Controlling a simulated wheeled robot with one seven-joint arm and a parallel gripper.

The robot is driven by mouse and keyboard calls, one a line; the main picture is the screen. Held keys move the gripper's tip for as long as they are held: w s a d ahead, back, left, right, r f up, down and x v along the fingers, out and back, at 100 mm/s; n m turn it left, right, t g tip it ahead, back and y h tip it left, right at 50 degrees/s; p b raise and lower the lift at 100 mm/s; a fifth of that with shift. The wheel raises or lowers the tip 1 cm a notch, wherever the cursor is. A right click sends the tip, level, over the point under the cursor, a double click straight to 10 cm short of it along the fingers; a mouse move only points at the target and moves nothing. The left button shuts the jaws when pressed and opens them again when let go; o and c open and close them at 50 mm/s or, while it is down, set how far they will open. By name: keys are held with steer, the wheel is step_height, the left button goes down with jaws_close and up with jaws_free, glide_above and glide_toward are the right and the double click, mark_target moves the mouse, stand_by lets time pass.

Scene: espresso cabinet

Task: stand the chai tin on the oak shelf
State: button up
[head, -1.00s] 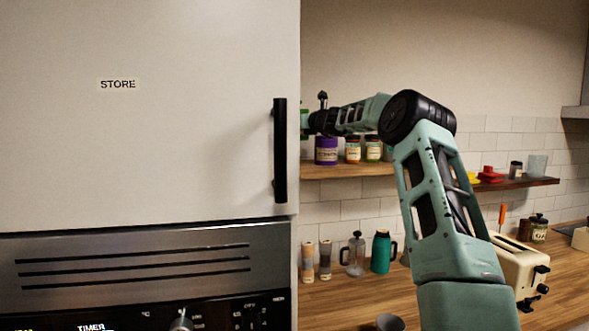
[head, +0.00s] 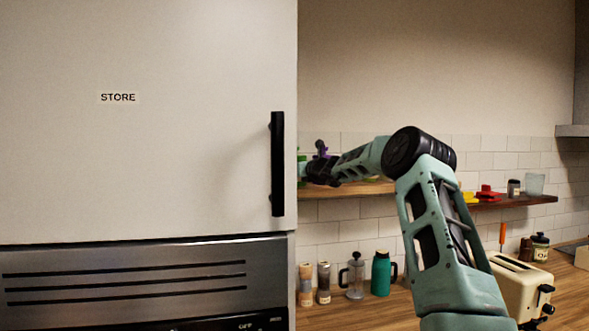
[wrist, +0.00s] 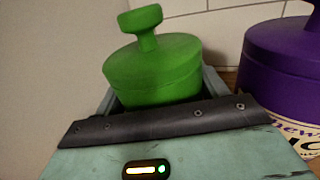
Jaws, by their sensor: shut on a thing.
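A green tin (wrist: 150,75) with a round knob on its lid sits between the jaws of my gripper (wrist: 155,100) in the wrist view. Its label is hidden, so I cannot read whether it says chai. In the head view only a sliver of green (head: 301,157) shows at my gripper (head: 304,169), beside the cabinet edge. The gripper is at about the level of the light oak shelf (head: 348,189). Whether the tin touches the shelf is hidden. A purple tin (wrist: 285,60) stands close to the right in the wrist view.
The white STORE cabinet door (head: 140,150) with its black handle (head: 278,165) blocks the left. A darker shelf (head: 520,200) with red and yellow things is at right. Grinders, a press and a teal flask (head: 381,273) stand below.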

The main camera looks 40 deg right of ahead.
steer(key=o, duration=1.2)
steer(key=shift+f, duration=0.1)
steer(key=shift+s, duration=0.3)
steer(key=shift+s+a+b, duration=0.3)
steer(key=shift+s+b, duration=0.75)
steer(key=shift+s, duration=0.85)
steer(key=shift+s+a+b, duration=0.35)
steer(key=shift+s+b, duration=0.65)
steer(key=shift+s, duration=0.85)
steer(key=shift+s+a+b, duration=0.3)
steer(key=shift+s+b, duration=0.75)
steer(key=shift+s, duration=0.85)
